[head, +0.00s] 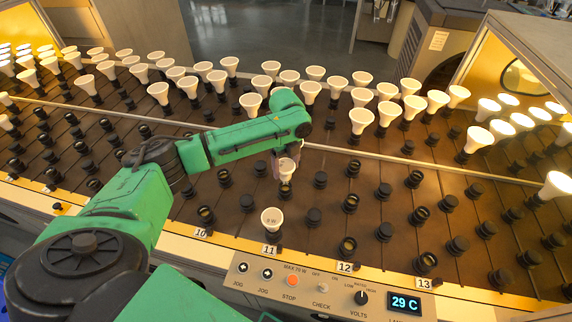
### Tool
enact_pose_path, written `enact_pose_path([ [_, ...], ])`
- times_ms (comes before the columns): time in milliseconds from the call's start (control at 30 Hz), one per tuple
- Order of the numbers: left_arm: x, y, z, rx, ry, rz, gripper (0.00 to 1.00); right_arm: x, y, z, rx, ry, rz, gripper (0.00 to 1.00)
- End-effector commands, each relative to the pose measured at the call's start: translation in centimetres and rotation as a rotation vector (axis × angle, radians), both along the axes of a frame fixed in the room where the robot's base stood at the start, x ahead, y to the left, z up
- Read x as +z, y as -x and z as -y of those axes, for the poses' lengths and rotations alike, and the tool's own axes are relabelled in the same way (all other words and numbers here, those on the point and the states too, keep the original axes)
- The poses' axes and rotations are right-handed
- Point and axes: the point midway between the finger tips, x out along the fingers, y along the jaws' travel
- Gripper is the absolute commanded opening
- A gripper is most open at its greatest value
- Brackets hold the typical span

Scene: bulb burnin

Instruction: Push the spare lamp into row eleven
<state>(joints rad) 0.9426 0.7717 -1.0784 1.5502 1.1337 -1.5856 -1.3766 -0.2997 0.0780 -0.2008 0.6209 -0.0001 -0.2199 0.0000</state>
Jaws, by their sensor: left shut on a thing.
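My left gripper (284,163) reaches in over the middle of the board, mostly hidden behind its own green wrist. Whether that lamp's base touches a socket cannot be told. Another white lamp (271,217) with small dark print on its face stands upright close to the front edge, just behind the row 11 label. My right gripper is not in view.
Many white lamps (361,119) stand in the sockets farther back. Black empty sockets (314,216) fill the front rows on both sides. A control panel (330,288) with knobs and a 29 C display (405,303) lies along the front. A thin rail (400,160) crosses the board.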

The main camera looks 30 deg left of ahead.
Motion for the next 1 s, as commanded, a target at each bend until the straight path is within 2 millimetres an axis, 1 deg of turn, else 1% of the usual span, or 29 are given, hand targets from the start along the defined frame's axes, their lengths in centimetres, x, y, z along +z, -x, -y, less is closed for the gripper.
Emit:
enact_pose_path([
  [267,-0.2,0.0,0.0,0.0,0.0,0.0,0.16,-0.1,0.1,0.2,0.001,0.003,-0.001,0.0],
  [1000,-2.4,0.0,0.0,0.0,0.0,0.0,0.16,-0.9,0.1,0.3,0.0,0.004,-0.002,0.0],
])
